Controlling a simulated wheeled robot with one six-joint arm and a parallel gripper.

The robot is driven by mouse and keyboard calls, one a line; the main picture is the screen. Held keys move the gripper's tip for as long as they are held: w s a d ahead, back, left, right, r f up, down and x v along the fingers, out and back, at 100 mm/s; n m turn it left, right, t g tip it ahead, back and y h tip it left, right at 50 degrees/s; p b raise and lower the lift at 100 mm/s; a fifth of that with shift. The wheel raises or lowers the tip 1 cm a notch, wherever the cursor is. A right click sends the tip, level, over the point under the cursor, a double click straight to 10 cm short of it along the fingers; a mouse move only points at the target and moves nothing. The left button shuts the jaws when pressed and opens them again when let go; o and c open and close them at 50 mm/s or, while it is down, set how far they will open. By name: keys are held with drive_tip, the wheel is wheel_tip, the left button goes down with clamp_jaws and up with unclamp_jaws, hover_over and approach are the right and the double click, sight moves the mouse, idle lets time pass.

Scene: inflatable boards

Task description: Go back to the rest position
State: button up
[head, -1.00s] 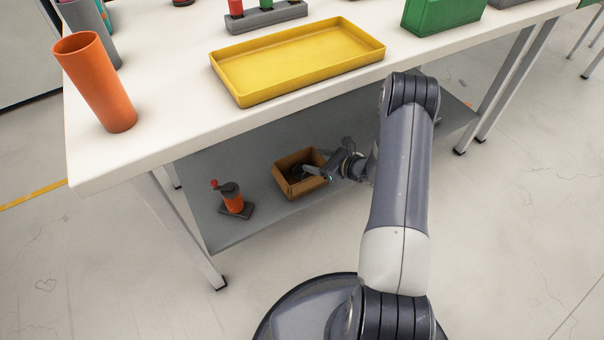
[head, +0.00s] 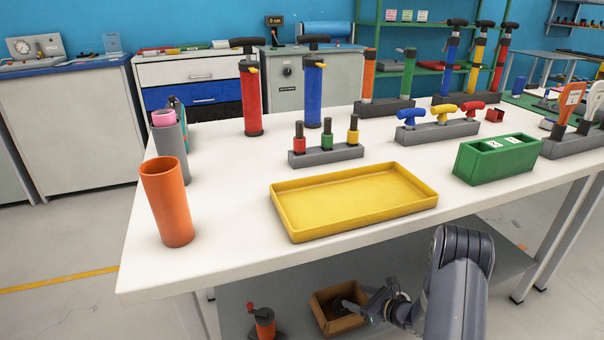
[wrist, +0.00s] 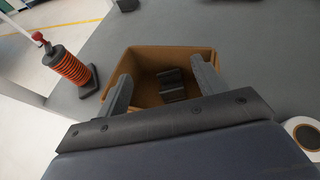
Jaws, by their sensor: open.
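My gripper (wrist: 160,90) is open, its two fingers spread over the near part of a cardboard box (wrist: 146,60) in the wrist view. A dark ribbed object (wrist: 172,84) lies inside the box, between the fingertips in the picture and apart from them. In the head view, my gripper (head: 350,304) reaches under the table to the same cardboard box (head: 322,312) on the lower shelf. The box's contents are mostly hidden there.
The white tabletop (head: 235,225) overhangs the grey lower shelf (head: 290,275). An orange coiled item (wrist: 70,68) stands left of the box; a white roll (wrist: 305,135) is at right. A yellow tray (head: 350,200) and orange tube (head: 167,205) stand on top.

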sight(332, 288)
drive_tip(key=b+x, duration=0.1)
drive_tip(key=x, duration=0.4)
drive_tip(key=shift+w+a+f, duration=0.2)
drive_tip(key=shift+a+f, duration=0.05)
drive_tip(key=shift+w+a+r+p, duration=0.1)
drive_tip(key=shift+r+p, duration=0.6)
drive_tip(key=shift+r, duration=0.75)
drive_tip(key=shift+w+r+p, duration=0.1)
drive_tip(key=shift+r+p, duration=0.6)
drive_tip(key=shift+r, duration=0.7)
